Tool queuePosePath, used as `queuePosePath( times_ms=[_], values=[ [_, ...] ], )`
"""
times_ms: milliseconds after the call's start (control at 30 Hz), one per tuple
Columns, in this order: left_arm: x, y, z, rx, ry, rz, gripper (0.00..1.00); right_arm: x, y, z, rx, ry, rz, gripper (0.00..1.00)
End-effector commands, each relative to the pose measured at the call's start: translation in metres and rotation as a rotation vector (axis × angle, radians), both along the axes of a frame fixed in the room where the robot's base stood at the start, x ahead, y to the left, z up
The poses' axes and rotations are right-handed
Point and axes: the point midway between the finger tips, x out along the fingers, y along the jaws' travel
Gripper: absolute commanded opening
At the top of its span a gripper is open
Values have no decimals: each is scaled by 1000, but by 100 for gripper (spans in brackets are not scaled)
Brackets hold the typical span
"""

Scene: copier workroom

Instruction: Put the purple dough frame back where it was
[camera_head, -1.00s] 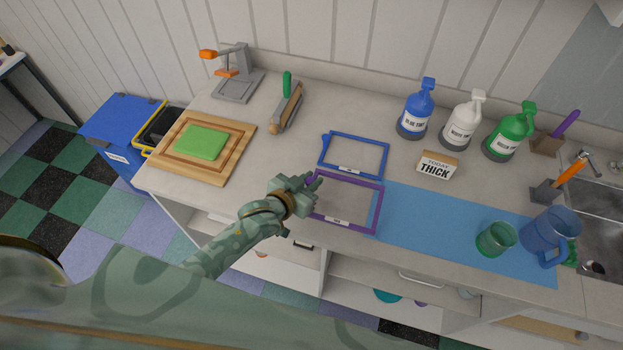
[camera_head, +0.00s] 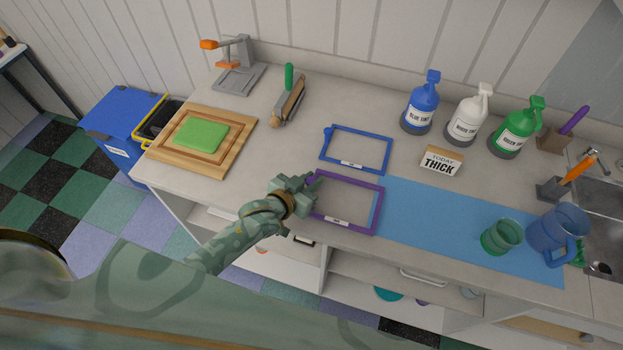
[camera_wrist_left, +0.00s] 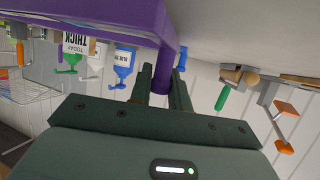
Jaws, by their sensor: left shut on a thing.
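The purple dough frame (camera_head: 380,206) is a flat open rectangle at the front of the counter, its right side over the left end of the blue mat. My left gripper (camera_head: 312,187) is at its left side and shut on it. In the left wrist view the purple frame (camera_wrist_left: 130,14) crosses the top, and a purple peg-like part sits between the fingers (camera_wrist_left: 165,85). Whether the frame touches the counter I cannot tell. A blue frame (camera_head: 389,155) lies just behind it. My right gripper is not in view.
The blue mat (camera_head: 430,222) spreads right, with a green cup (camera_head: 500,238) and blue pitcher (camera_head: 553,238). Behind stand the THICK sign (camera_head: 441,160) and tint bottles (camera_head: 420,110). A wooden board (camera_head: 240,140) with green dough (camera_head: 202,134) is at left. Bare counter lies between board and frames.

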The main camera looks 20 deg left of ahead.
Motion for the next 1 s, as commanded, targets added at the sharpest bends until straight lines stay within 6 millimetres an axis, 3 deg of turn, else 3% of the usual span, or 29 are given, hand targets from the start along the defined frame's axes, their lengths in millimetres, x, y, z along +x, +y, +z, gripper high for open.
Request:
queuePosePath(
  times_ms=[567, 600, 700, 867, 933, 1000],
  values=[
    [0, 0, -4, 0, -1, 0, 0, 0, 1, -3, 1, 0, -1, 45],
    [0, 0, -4, 0, -1, 0, 21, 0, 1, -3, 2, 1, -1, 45],
    [0, 0, -4, 0, -1, 0, 44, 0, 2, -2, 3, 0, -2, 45],
    [0, 0, -4, 0, -1, 0, 44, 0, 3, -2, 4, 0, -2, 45],
    [0, 0, -4, 1, 0, 0, 55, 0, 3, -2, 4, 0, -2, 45],
    [0, 0, -4, 1, 0, 0, 59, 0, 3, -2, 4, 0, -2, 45]
  ],
)
